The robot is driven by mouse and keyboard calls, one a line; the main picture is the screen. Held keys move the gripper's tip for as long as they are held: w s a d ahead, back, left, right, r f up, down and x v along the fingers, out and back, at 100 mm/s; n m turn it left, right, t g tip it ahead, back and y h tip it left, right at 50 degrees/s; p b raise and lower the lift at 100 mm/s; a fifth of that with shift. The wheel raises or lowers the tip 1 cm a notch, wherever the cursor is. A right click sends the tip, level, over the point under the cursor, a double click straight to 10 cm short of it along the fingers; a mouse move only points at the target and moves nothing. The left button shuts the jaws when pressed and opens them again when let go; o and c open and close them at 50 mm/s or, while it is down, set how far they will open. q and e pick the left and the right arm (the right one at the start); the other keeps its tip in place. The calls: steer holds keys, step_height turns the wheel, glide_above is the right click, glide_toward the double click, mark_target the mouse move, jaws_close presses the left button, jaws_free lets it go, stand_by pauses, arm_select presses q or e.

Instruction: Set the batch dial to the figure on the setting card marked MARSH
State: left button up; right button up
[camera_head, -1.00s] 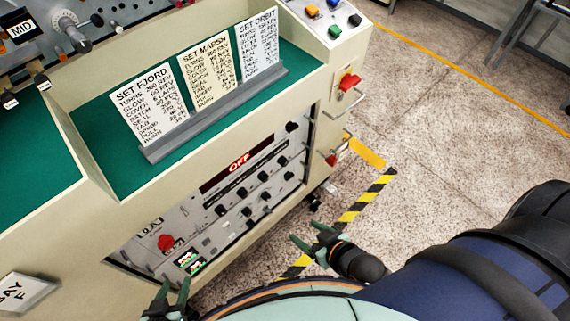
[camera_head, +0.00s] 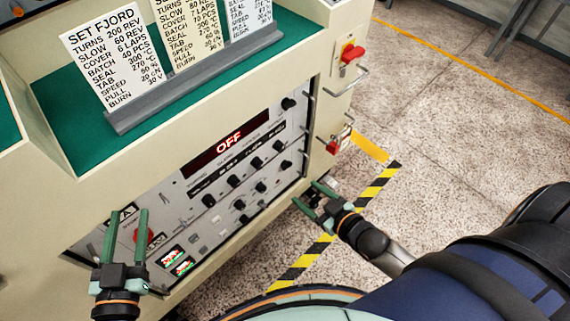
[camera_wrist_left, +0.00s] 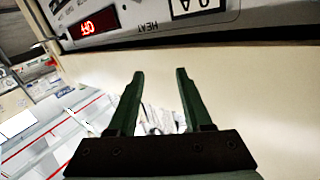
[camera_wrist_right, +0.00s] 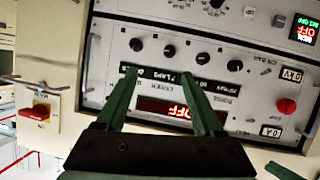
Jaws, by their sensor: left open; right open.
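Three setting cards stand in a grey holder. The middle card (camera_head: 190,32) is the MARSH one, its heading now cut off by the top edge; its batch line seems to read 70 PCS. The control panel (camera_head: 172,192) below has a red OFF display (camera_head: 228,144) and several black dials (camera_head: 235,180). I cannot tell surely which is the batch dial. My left gripper (camera_head: 128,215) is open and empty before the panel's lower left. My right gripper (camera_head: 306,192) is open and empty beside the panel's right end. Its wrist view shows the dial row (camera_wrist_right: 169,50) upside down beyond its fingers (camera_wrist_right: 160,80).
The FJORD card (camera_head: 112,58) and ORBIT card (camera_head: 250,18) flank the middle card. A red emergency knob (camera_head: 143,235), a red switch (camera_head: 351,53) and metal handles (camera_head: 348,83) stick out from the machine. Open floor (camera_head: 450,130) lies to the right.

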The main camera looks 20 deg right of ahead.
steer(key=w+d+f+n+t+y+b, duration=0.1)
steer(key=w+d+f+n+t+b, duration=0.15)
steer(key=w+f+b, duration=0.35)
arm_select(q)
steer(key=s+d+r+m+t+h+b, duration=0.3)
steer(key=s+r+m+t+h+b, duration=0.2)
steer(key=s+r+m+h+b, duration=0.4)
arm_select(e)
steer(key=n+t+y+b, duration=0.1)
steer(key=y+b, duration=0.1)
steer(key=b, duration=0.1)
glide_toward(283, 149)
steer(key=x, duration=0.9)
steer(key=shift+s, duration=0.1)
arm_select(q)
steer(key=w+f+n, duration=0.1)
steer(key=w+f+n+h, duration=0.1)
steer(key=f, duration=0.1)
steer(key=shift+p, duration=0.3)
steer(key=shift+h, duration=0.3)
arm_select(e)
steer(key=shift+c, duration=0.3)
arm_select(q)
steer(key=shift+d, duration=0.1)
arm_select(e)
jaws_close()
